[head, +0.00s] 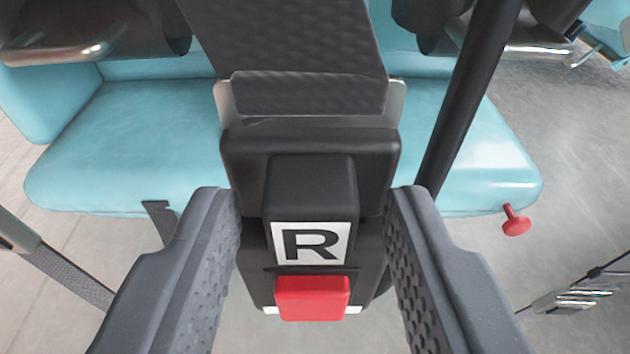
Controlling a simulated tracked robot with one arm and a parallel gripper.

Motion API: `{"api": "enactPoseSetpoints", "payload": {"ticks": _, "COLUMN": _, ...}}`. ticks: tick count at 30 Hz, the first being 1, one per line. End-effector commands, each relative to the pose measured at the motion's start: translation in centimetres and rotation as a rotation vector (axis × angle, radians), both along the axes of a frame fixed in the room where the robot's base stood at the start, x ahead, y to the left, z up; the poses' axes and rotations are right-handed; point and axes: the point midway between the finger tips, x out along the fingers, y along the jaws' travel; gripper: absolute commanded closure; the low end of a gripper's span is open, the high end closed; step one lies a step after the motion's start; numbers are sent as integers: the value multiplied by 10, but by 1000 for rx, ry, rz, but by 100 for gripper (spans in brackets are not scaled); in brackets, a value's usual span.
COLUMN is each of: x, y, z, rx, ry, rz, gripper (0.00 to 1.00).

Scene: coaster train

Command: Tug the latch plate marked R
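A black buckle with a raised block bearing a white label marked R (311,243) is in the middle of the head view. A red button (312,298) sits below the label. A metal latch plate (396,101) shows at the top of the buckle, with a dark grey strap (300,45) looped over it. My gripper (314,200) is open, with one finger on each side of the raised block. Narrow gaps show between the fingers and the block. I cannot tell whether the fingertips touch the wider buckle body behind.
A light blue seat (120,150) lies behind the buckle. A black bar (470,95) slants down at the right. A red knob (515,221) is by the seat's right edge. Loose straps with metal ends hang at the lower left (70,270) and lower right (575,299). Grey floor surrounds them.

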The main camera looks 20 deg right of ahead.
Motion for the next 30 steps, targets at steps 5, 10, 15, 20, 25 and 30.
{"api": "enactPoseSetpoints", "payload": {"ticks": 5, "x": 0, "y": 0, "z": 0, "rx": 0, "ry": 0, "rz": 0, "gripper": 100}}
{"api": "enactPoseSetpoints", "payload": {"ticks": 10, "x": 0, "y": 1, "z": 0, "rx": 0, "ry": -1, "rz": 1, "gripper": 100}}
{"api": "enactPoseSetpoints", "payload": {"ticks": 15, "x": 0, "y": 1, "z": 1, "rx": 0, "ry": -1, "rz": 1, "gripper": 100}}
{"api": "enactPoseSetpoints", "payload": {"ticks": 20, "x": 0, "y": 1, "z": 3, "rx": 0, "ry": -1, "rz": 1, "gripper": 100}}
{"api": "enactPoseSetpoints", "payload": {"ticks": 25, "x": 0, "y": 1, "z": 3, "rx": 0, "ry": -2, "rz": 2, "gripper": 100}}
{"api": "enactPoseSetpoints", "payload": {"ticks": 30, "x": 0, "y": 2, "z": 3, "rx": 0, "ry": -2, "rz": 2, "gripper": 54}}
